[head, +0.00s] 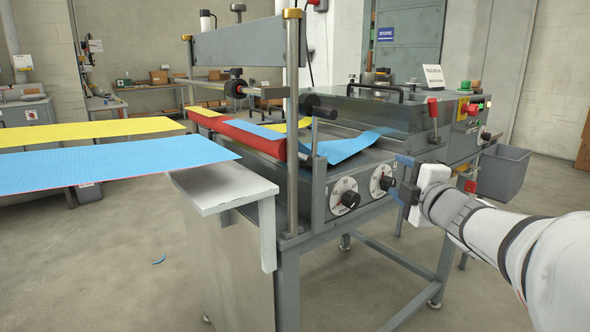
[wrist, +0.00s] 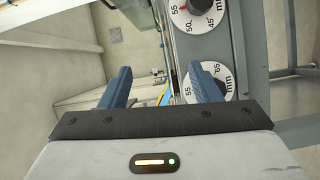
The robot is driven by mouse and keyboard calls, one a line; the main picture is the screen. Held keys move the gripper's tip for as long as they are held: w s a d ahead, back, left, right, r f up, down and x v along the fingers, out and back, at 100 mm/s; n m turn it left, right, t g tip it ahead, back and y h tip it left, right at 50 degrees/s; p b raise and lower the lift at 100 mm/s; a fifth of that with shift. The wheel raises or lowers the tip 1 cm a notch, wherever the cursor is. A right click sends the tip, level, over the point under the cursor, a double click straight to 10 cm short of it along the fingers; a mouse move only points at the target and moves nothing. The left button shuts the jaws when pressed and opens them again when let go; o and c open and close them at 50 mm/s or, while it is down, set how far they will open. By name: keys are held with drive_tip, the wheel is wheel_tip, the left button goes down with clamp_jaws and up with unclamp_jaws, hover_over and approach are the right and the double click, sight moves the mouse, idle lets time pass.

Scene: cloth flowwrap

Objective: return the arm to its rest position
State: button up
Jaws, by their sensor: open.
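My arm reaches in from the right of the head view, with my gripper (head: 404,178) beside the front of the grey machine (head: 318,195), close to its right dial (head: 382,179). In the wrist view the two blue fingers of my gripper (wrist: 160,88) stand wide apart with nothing between them. Beyond them are the dials (wrist: 212,80) with their black knobs. I cannot tell whether a finger touches the machine.
Blue cloth (head: 110,164) and yellow cloth (head: 90,131) lie at the left. A red roll (head: 238,135) and a loose blue piece (head: 350,146) lie on the machine. Floor in front is mostly clear.

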drive_tip(key=s+d+r+m+g+h+p, duration=0.1)
drive_tip(key=s+r+m+g+h+p, duration=0.4)
drive_tip(key=m+p, duration=0.75)
drive_tip(key=s+a+m+g+p, duration=0.2)
drive_tip(key=s+a+g+p, duration=0.1)
drive_tip(key=s, duration=0.3)
drive_tip(key=s+a+f+m+g+y+p, duration=0.1)
drive_tip(key=s+a+m+g+p, duration=0.1)
drive_tip(key=s, duration=0.4)
drive_tip(key=s+a+f+m+g+y+p, duration=0.1)
drive_tip(key=s+a+m+g+p, duration=0.1)
drive_tip(key=s+a+g+p, duration=0.2)
drive_tip(key=s+g+p, duration=0.1)
drive_tip(key=s+p, duration=0.1)
drive_tip(key=s, duration=0.1)
drive_tip(key=shift+a+p, duration=0.15)
drive_tip(key=shift+p, duration=0.15)
drive_tip(key=c, duration=0.3)
drive_tip(key=shift+d+m, duration=0.25)
drive_tip(key=shift+c, duration=0.8)
